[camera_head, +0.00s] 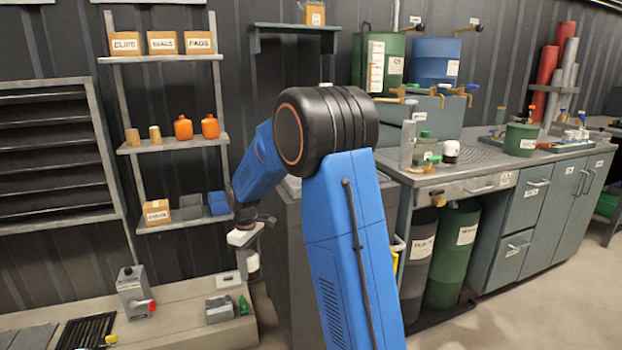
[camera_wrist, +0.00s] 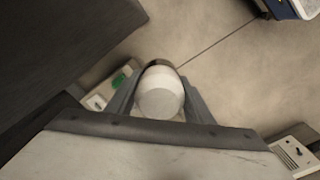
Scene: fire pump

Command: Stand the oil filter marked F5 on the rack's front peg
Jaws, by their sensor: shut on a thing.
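My gripper (camera_head: 250,243) hangs low at the end of the blue arm, left of the bench. It also shows in the wrist view (camera_wrist: 160,96), where its two grey fingers are shut on a white round oil filter (camera_wrist: 160,98). The filter also shows just below the gripper in the head view (camera_head: 252,262). No marking on it is readable, so I cannot tell whether it is F5. Another white filter-like thing (camera_head: 451,149) stands on the bench. I cannot make out the rack or its front peg with certainty.
The bench (camera_head: 480,188) has a perforated tray area and a green can (camera_head: 520,139). A dark cabinet stands beside the gripper. A shelf unit (camera_head: 180,143) is behind left. Bare floor lies front right.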

